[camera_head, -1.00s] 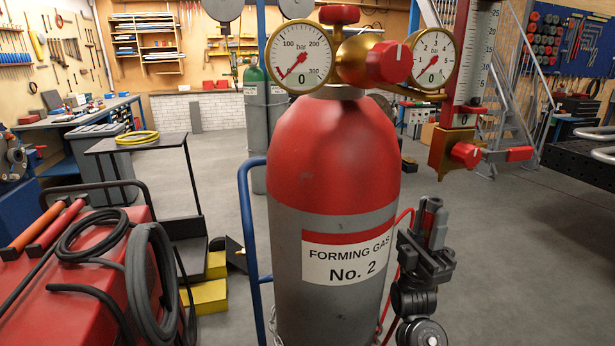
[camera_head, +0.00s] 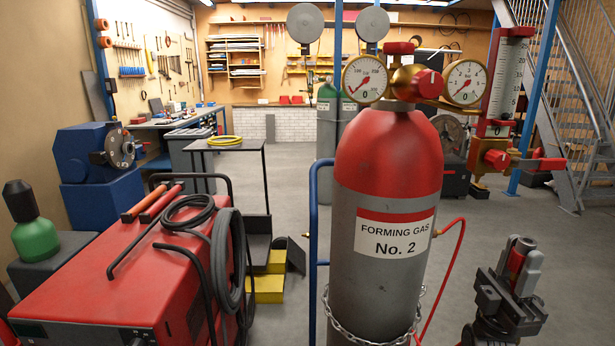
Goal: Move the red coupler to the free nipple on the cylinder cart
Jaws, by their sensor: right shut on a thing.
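My right gripper (camera_head: 523,262) is at the lower right, to the right of the cylinder and apart from it. The grey and red gas cylinder (camera_head: 385,275) stands upright, chained on the blue-framed cylinder cart (camera_head: 313,210). A small brass fitting (camera_head: 306,236) shows by the cart's left tube. A red hose (camera_head: 455,270) arches from another brass fitting (camera_head: 437,232) right of the cylinder. My left gripper is not in view.
A red machine (camera_head: 120,275) with a coiled black hose (camera_head: 225,250) fills the lower left. Gauges (camera_head: 365,79) and a flow meter (camera_head: 508,75) sit above the cylinder. Grey stairs (camera_head: 560,100) stand at the right.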

